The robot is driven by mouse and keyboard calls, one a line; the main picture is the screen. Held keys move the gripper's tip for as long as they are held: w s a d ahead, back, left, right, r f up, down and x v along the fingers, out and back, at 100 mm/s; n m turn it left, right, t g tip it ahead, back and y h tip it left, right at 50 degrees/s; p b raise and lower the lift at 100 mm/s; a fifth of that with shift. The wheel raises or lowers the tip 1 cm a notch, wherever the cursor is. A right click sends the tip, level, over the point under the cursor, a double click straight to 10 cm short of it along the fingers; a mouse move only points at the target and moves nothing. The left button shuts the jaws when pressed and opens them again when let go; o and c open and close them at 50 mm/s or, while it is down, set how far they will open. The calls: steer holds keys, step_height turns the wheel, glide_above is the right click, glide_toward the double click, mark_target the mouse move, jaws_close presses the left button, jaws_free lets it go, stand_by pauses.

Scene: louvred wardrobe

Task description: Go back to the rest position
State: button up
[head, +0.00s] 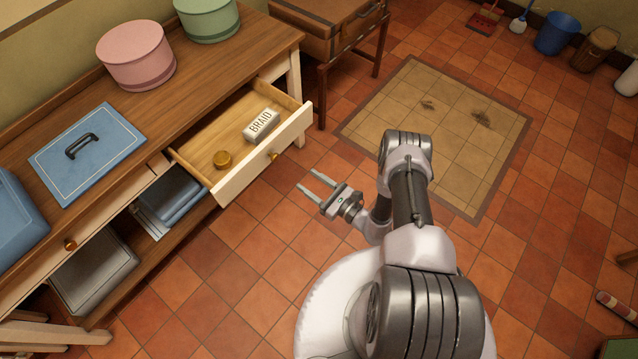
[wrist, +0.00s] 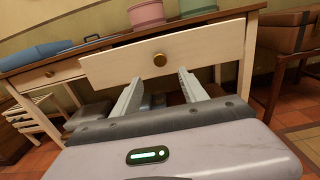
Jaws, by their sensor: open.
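My gripper (head: 318,186) is open and empty in the head view, above the tiled floor and in front of the open drawer (head: 292,143). The fingers point toward the drawer front and stand apart from it. In the wrist view my gripper (wrist: 158,92) has its two fingers spread below the round brass knob of the drawer (wrist: 200,55).
The wooden sideboard (head: 215,75) carries a pink round box (head: 136,56), a green round box (head: 207,18) and a blue lid with a handle (head: 88,153). A brown case (head: 330,22) stands on a small table. A tan mat (head: 440,120) lies on open floor.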

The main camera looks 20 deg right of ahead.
steer(key=v, duration=0.4)
steer(key=w+a+r+n+g+y, duration=0.25)
steer(key=r+n+g, duration=0.2)
steer(key=r, duration=0.55)
steer(key=w+a+r+n+g+y, duration=0.25)
steer(key=r+n+g, duration=0.2)
steer(key=r, duration=0.45)
steer(key=s+a+r+n+g+h, duration=0.1)
steer(key=s+a+r+n+g, duration=0.1)
steer(key=s+r+n+g, duration=0.3)
steer(key=a+r+n, duration=0.2)
steer(key=a+r, duration=0.1)
steer(key=r, duration=0.4)
steer(key=s+d+r+n+t+h, duration=0.2)
steer(key=s+r+n+h, duration=0.2)
steer(key=s+r+h, duration=0.2)
steer(key=s+d+r+n+t+h, duration=0.2)
steer(key=s+r+h, duration=0.4)
steer(key=s+r, duration=0.3)
steer(key=s+d+n+b, duration=0.1)
steer(key=s+n, duration=0.1)
steer(key=s, duration=0.1)
steer(key=shift+s+r+n+t, duration=0.35)
steer(key=shift+n+t, duration=0.05)
